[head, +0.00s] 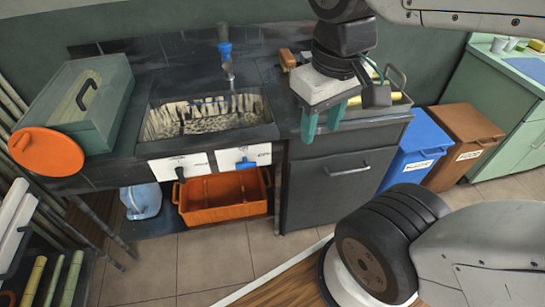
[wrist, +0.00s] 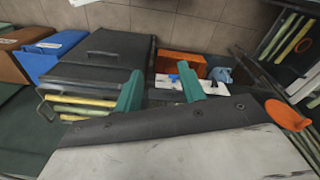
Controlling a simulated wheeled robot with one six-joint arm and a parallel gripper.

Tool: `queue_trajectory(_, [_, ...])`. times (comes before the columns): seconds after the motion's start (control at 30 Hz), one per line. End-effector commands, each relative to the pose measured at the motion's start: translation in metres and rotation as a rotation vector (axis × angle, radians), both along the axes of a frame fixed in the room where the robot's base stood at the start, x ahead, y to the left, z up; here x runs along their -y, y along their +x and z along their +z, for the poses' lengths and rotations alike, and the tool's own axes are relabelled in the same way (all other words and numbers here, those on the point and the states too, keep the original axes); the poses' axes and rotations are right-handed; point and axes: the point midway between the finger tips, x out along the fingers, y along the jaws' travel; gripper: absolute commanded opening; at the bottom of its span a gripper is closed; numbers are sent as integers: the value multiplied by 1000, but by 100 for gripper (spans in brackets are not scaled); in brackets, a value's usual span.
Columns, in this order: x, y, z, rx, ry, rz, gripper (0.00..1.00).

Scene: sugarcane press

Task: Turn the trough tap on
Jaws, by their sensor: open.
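The trough (head: 215,128) is a dark sink with a pale, streaked inside, set in a dark counter. A metal tap (head: 228,72) with a blue top (head: 224,48) stands at its back edge. On the trough's front are two white labelled panels, one with a dark lever (head: 187,168) and one with a blue lever (head: 245,160). The label text is too small to read. My gripper (head: 322,122) has teal fingers, apart and empty, above the cabinet right of the trough. In the wrist view, the fingers (wrist: 160,84) frame the white panels (wrist: 203,88) farther off.
A green box (head: 88,105) and an orange disc (head: 46,151) are on the left. An orange crate (head: 222,198) and blue jug (head: 141,200) sit under the trough. A tray with yellow sticks (head: 395,97) lies behind my gripper. Blue (head: 415,150) and brown (head: 466,140) bins stand right.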

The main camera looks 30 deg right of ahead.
Motion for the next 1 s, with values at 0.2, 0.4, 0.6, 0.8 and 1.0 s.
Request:
queue_trajectory(0.2, [10, 34, -17, -199, -159, 326, 40])
queue_trajectory(0.4, [18, 83, -44, -462, -329, 756, 40])
queue_trajectory(0.6, [15, 136, -82, -752, -460, 1192, 40])
queue_trajectory(0.8, [-1, 186, -135, -1079, -552, 1623, 40])
queue_trajectory(1.0, [-29, 229, -204, -1454, -608, 2030, 40])
